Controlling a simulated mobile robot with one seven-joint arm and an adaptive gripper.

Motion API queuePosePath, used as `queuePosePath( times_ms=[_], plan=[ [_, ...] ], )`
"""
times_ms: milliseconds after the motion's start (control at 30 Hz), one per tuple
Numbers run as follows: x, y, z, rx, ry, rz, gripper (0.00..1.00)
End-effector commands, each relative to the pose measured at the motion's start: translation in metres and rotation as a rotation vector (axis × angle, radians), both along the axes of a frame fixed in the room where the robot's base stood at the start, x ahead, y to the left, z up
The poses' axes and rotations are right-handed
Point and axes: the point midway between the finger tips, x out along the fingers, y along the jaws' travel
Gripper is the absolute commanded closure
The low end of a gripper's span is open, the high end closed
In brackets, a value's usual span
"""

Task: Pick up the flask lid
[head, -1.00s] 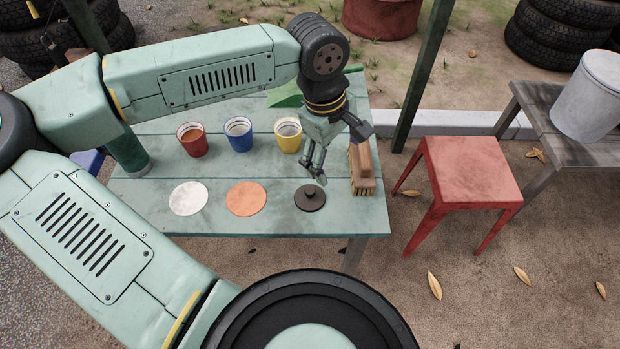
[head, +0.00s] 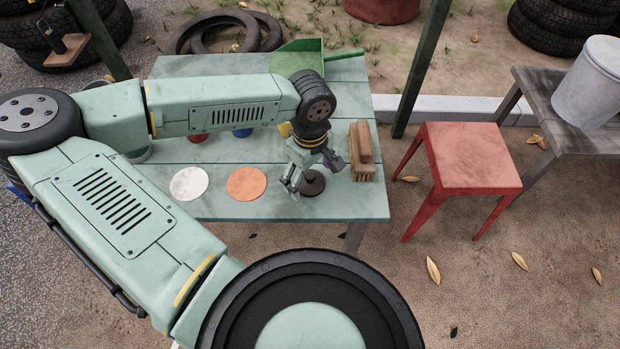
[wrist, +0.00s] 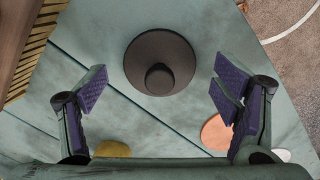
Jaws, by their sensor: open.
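The flask lid (head: 313,185) is a dark round disc with a raised knob. It lies flat on the green table (head: 352,205), near its front edge. In the wrist view the whole lid (wrist: 150,50) shows, knob towards the camera, ahead of and between the finger pads. My gripper (head: 312,176) is open and empty above the lid, and hides part of it in the head view. In the wrist view my gripper (wrist: 160,88) has its two purple-padded fingers spread wide on either side of the knob. Neither finger visibly touches the lid.
A wooden brush (head: 361,152) stands close right of the lid. An orange disc (head: 246,184) and a white disc (head: 189,183) lie to its left. Red (head: 197,138), blue (head: 242,133) and yellow (head: 285,130) cups are mostly hidden behind my arm. A green dustpan (head: 300,58) lies at the back.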

Motion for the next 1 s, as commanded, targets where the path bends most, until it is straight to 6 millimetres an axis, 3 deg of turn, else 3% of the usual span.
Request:
queuePosePath(
  times_ms=[267, 1000],
  plan=[
    [0.0002, -0.0001, -0.0038, -0.001, -0.001, 0.000, 0.18],
    [-0.0001, -0.0001, -0.0045, -0.001, 0.001, 0.000, 0.67]
  ],
)
